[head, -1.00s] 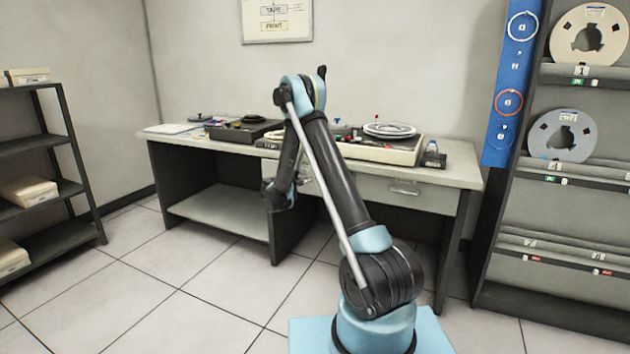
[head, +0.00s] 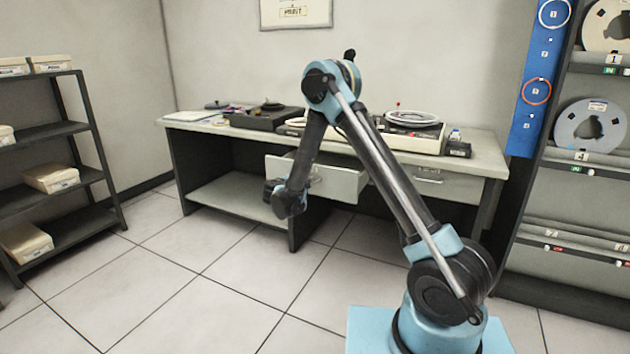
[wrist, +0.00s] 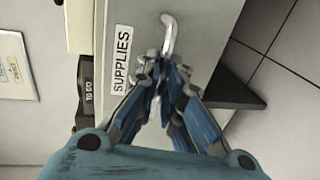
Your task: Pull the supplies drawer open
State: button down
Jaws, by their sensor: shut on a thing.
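The supplies drawer (head: 338,183) stands partly open, pulled out from the desk front in the head view. In the wrist view its front (wrist: 195,30) fills the upper middle, with a "SUPPLIES" label (wrist: 122,60) and a silver handle (wrist: 168,35). My gripper (wrist: 163,75) is shut on the handle's near end; the fingers hide part of it. In the head view my gripper (head: 296,190) is in front of the drawer, and my arm covers part of the drawer front.
A second drawer (head: 445,188) to the right is shut. The desk top (head: 487,150) carries a turntable (head: 410,118) and a dark device (head: 265,117). Shelves with boxes stand at left, a reel rack at right. The tiled floor (head: 180,270) in front is clear.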

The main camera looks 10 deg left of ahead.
jog(key=shift+f+v, duration=0.2)
jog(key=shift+v, duration=0.65)
jog(key=shift+f+v, duration=0.2)
jog(key=shift+v, duration=0.65)
jog(key=shift+f+v, duration=0.2)
jog(key=shift+v, duration=0.65)
jog(key=shift+s+d, duration=0.1)
jog(key=shift+s, duration=0.05)
jog(key=c, duration=1.7)
grip_release()
jog(key=shift+s, duration=0.1)
jog(key=v, duration=1.1)
jog(key=shift+s+a+r, duration=0.15)
jog(key=shift+s+a, duration=0.1)
jog(key=shift+s, duration=0.05)
